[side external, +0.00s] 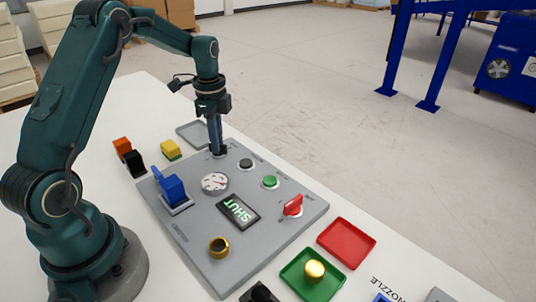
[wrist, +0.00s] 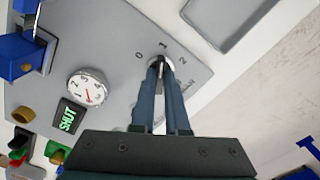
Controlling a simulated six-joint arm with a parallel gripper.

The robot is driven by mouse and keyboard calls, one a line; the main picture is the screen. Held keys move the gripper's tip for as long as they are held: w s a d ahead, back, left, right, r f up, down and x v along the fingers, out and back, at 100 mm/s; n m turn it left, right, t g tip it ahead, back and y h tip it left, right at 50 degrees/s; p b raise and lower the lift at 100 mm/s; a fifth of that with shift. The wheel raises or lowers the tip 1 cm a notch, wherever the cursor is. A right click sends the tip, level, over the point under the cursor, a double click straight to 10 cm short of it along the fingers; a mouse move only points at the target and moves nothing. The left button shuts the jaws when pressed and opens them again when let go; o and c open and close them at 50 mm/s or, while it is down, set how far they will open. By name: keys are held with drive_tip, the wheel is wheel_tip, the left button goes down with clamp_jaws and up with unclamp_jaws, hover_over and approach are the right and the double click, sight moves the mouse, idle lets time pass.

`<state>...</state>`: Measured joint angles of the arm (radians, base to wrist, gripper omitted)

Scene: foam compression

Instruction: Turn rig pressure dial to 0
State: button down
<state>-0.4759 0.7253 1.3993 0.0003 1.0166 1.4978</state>
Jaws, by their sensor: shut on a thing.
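The pressure dial (wrist: 162,59) is a small dark knob on the grey panel (side external: 168,222), with the marks 0, 1 and 2 around it. In the wrist view the 1 lies just beyond the knob, the 0 to the left and the 2 to the right. My gripper (wrist: 161,66) is shut on the dial, one finger on each side. The fingers hide most of the knob, so I cannot tell its exact setting. In the side view my gripper (side external: 218,151) points straight down at the panel's far corner, and the dial is mostly hidden there.
The panel also carries a round gauge (side external: 215,182), a lit SHUT display (side external: 239,210), a blue-handled part (side external: 173,188), a red switch (side external: 293,206), a green button (side external: 270,181), a black knob (side external: 246,164) and a brass ring (side external: 219,246). Red (side external: 346,242) and green (side external: 296,287) trays lie beside it.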

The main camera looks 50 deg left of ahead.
drive_tip(key=n, duration=0.6)
drive_tip(key=shift+r, duration=0.1)
drive_tip(key=n, duration=0.5)
drive_tip(key=shift+n, duration=0.3)
idle(0.5)
drive_tip(key=c, duration=0.9)
unclamp_jaws()
